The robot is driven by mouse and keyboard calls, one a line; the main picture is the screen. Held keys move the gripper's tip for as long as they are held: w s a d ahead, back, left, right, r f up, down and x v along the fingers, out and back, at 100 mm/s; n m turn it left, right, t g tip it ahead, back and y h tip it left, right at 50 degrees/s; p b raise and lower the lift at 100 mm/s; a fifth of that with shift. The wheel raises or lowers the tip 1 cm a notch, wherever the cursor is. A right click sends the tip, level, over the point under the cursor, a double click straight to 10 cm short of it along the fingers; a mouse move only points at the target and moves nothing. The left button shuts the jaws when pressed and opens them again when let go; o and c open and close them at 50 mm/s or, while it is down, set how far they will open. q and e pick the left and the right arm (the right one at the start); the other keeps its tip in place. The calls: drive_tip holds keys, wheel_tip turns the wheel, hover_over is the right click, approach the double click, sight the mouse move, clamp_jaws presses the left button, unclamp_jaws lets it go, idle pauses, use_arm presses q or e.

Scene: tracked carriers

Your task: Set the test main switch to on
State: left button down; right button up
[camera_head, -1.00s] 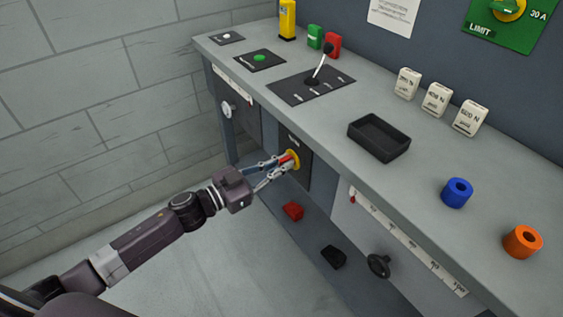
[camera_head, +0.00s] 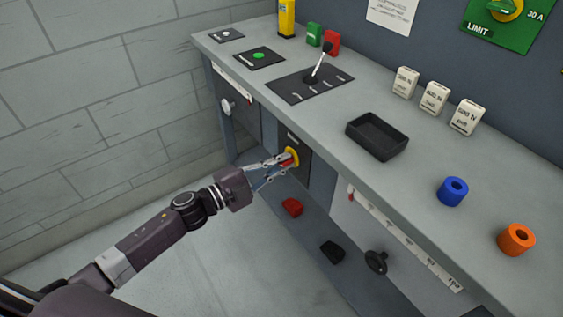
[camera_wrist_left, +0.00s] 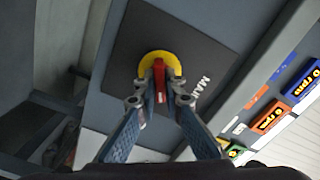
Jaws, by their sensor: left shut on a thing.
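The main switch has a red handle (camera_wrist_left: 159,78) on a yellow round base (camera_wrist_left: 173,62), set on a dark plate (camera_wrist_left: 205,52) with "MAIN" lettering partly visible. In the head view the yellow base (camera_head: 293,153) is on the bench's front face, below the top edge. My left gripper (camera_wrist_left: 160,92) is shut on the red handle, one finger on each side; in the head view it reaches the switch (camera_head: 284,162) from the left. Any on or off marks are too small or hidden to read. My right gripper is not in view.
The bench top (camera_head: 330,120) overhangs the switch. It holds a lever panel (camera_head: 310,84), a black tray (camera_head: 377,137), white blocks and blue and orange rings. Below are a red piece (camera_head: 292,208), a black piece (camera_head: 332,252) and a black knob (camera_head: 376,262).

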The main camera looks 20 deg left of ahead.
use_arm(q)
drive_tip(key=shift+f+m, duration=0.1)
drive_tip(key=shift+m, duration=1.3)
drive_tip(key=shift+d+m+b, duration=0.1)
drive_tip(key=shift+m+b, duration=0.4)
drive_tip(key=shift+m, duration=1)
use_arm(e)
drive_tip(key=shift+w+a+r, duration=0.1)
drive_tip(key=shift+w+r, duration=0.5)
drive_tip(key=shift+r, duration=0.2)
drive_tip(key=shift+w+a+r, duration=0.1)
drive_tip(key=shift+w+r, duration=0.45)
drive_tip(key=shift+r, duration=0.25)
use_arm(q)
drive_tip(key=shift+f, duration=0.1)
drive_tip(key=c, duration=2)
unclamp_jaws()
drive_tip(key=shift+c, duration=0.2)
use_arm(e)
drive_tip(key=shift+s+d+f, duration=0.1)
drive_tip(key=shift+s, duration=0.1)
